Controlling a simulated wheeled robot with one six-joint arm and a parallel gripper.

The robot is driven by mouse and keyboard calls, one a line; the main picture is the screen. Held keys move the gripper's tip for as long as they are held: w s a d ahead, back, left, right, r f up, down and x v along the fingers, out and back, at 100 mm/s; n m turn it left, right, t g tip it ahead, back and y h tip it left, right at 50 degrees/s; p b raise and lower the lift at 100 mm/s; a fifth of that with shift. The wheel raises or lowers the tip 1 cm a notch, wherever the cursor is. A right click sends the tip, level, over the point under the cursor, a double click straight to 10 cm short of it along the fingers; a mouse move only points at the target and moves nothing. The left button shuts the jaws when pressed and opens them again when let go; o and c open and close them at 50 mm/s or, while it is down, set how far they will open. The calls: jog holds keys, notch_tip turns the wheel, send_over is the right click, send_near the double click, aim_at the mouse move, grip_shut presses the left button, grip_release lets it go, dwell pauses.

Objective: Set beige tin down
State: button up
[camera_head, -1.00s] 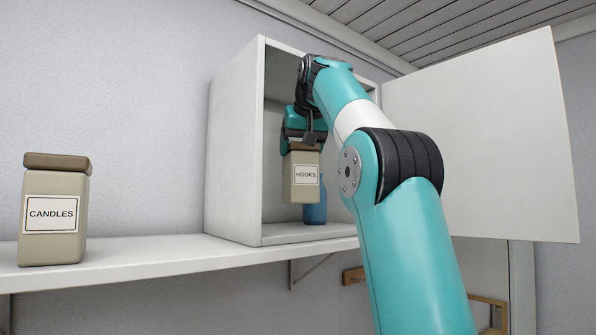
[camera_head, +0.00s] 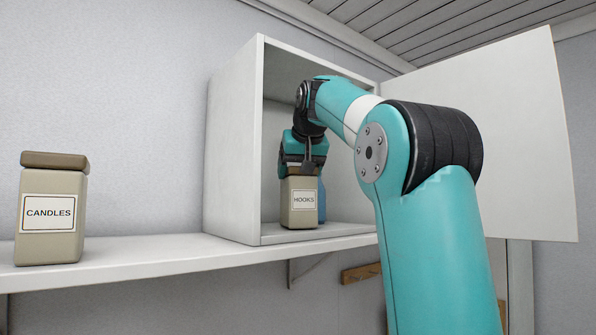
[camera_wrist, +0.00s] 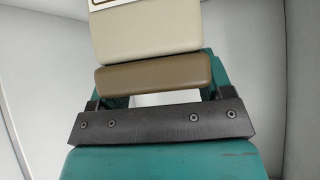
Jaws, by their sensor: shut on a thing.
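The beige tin labelled HOOKS (camera_head: 299,204) is upright inside the open white cabinet (camera_head: 234,150), with its base at or very near the cabinet floor. I cannot tell for sure whether it touches. My gripper (camera_head: 303,172) is above the tin and shut on its top end, hiding most of the brown lid in the head view. In the wrist view the brown lid (camera_wrist: 153,75) and the beige body (camera_wrist: 145,33) show at the gripper (camera_wrist: 155,100). A second beige tin labelled CANDLES (camera_head: 50,212), with a brown lid, stands on the shelf at the left.
A blue object (camera_head: 321,200) stands in the cabinet behind and right of the HOOKS tin, partly hidden. The cabinet door (camera_head: 490,130) is swung open to the right. The white shelf (camera_head: 150,258) is clear between the CANDLES tin and the cabinet.

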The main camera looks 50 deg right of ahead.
jog(key=shift+f, duration=0.2)
jog(key=o, duration=1.5)
jog(key=shift+o, duration=0.2)
jog(key=shift+r, duration=0.15)
jog(key=shift+a+r, duration=0.1)
jog(key=shift+r, duration=0.1)
jog(key=v, duration=1.1)
jog(key=shift+s+r+b, duration=0.15)
jog(key=shift+s+b, duration=0.15)
jog(key=shift+s, duration=0.05)
jog(key=shift+a, duration=0.15)
